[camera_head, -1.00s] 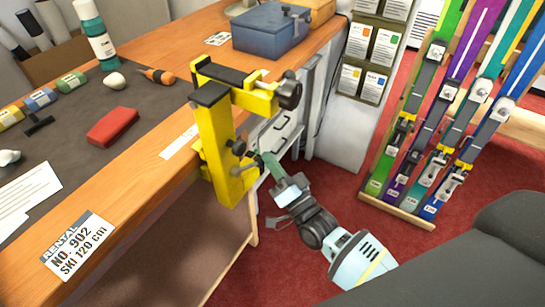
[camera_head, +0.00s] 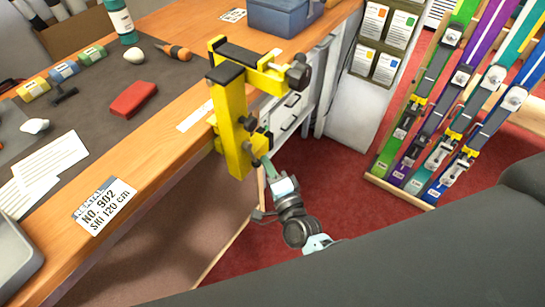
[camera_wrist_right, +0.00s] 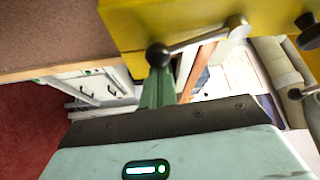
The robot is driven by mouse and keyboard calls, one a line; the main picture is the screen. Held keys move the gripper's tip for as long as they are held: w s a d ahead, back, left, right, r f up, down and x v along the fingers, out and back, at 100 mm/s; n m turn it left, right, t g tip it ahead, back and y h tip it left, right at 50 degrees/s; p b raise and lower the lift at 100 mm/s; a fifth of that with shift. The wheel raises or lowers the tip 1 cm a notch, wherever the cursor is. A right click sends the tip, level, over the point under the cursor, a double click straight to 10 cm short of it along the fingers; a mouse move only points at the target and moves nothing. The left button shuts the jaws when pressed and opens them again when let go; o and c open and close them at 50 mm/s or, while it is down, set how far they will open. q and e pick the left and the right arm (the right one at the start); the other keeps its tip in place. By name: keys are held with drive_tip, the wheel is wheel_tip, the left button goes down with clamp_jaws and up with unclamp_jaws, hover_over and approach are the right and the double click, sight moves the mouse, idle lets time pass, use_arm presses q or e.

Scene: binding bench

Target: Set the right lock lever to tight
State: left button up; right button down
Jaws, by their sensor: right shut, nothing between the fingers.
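A yellow ski vise (camera_head: 232,125) with black pads is clamped to the bench's right edge. Its lock lever (camera_wrist_right: 200,40) shows in the right wrist view as a metal rod with a black ball at its left end. My right gripper (camera_head: 268,165) is beside the vise's lower part, its green fingers pointing up at the lever. In the right wrist view the closed fingers (camera_wrist_right: 158,88) are right at the black ball and partly behind it; I cannot tell whether they touch. They hold nothing. My left gripper is not in view.
The wooden bench (camera_head: 170,150) carries a red block (camera_head: 133,99), a screwdriver (camera_head: 174,50), cards and a blue box (camera_head: 285,14). White drawers (camera_head: 292,112) stand behind the gripper. A ski rack (camera_head: 400,190) stands at right. A dark grey shape covers the lower right.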

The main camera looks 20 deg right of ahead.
drive_tip(key=shift+s+a+f, duration=0.2)
drive_tip(key=shift+s+a, duration=0.1)
drive_tip(key=shift+a, duration=0.1)
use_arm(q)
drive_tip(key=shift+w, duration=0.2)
use_arm(e)
drive_tip(key=shift+s+a, duration=0.2)
drive_tip(key=shift+a, duration=0.15)
